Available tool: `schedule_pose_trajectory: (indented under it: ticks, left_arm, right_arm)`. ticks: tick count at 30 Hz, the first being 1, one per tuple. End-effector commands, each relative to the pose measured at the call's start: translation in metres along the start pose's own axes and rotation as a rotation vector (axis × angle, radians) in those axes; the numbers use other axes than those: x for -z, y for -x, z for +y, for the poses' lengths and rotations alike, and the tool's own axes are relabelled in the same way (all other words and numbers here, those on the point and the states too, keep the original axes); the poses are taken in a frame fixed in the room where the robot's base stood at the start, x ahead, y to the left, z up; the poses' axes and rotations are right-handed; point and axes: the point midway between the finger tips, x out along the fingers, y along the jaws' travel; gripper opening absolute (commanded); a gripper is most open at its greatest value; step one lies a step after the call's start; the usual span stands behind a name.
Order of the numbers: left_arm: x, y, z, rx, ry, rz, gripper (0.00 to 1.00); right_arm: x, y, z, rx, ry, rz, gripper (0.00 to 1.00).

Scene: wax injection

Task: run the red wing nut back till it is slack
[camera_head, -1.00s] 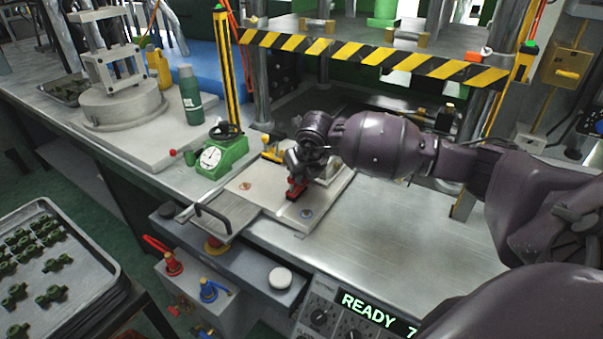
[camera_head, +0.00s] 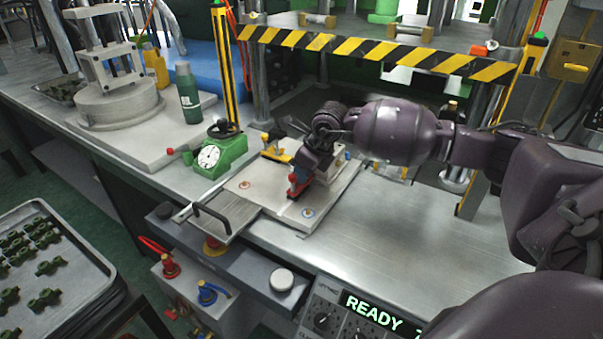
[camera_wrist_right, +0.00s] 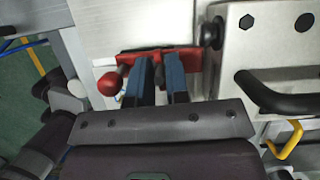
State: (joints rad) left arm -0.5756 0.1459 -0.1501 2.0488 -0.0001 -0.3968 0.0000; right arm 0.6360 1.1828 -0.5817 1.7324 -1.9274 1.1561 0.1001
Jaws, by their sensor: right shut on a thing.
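The red wing nut (camera_head: 299,187) is on the pale fixture plate (camera_head: 270,212) on the bench, partly hidden by my right gripper. In the right wrist view, a red bar-shaped piece (camera_wrist_right: 190,58), which looks like the wing nut, lies across the fingertips. My right gripper (camera_head: 303,178) points down at it. Its two blue-faced fingers (camera_wrist_right: 162,75) stand at the red piece, a narrow gap between them, shut on it. What lies under the red piece is hidden. My left gripper is not in view.
A red ball knob (camera_wrist_right: 109,84) and a black handle (camera_wrist_right: 280,98) flank the fingers. A green dial gauge (camera_head: 222,154) and yellow clamp (camera_head: 275,150) stand behind. A striped bar (camera_head: 375,52) crosses above. Bare bench (camera_head: 400,230) lies right.

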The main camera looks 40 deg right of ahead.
Motion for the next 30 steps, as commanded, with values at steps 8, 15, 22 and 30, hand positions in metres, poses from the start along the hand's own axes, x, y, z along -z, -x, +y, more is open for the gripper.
schedule_pose_trajectory:
  ticks: [8,15,22,30]
  left_arm:
    - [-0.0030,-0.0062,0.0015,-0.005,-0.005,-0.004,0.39]
    - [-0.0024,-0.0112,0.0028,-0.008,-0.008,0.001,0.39]
    - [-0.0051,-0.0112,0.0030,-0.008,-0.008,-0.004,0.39]
    - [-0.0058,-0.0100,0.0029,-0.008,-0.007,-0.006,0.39]
  right_arm:
    - [0.0007,-0.0022,-0.0014,-0.080,0.191,0.002,0.00]
    - [0.0003,-0.0013,-0.0014,-0.122,0.293,0.001,0.00]
    - [-0.0001,-0.0002,-0.0014,-0.139,0.335,0.001,0.00]
    - [-0.0003,0.0005,-0.0016,-0.140,0.341,0.001,0.00]
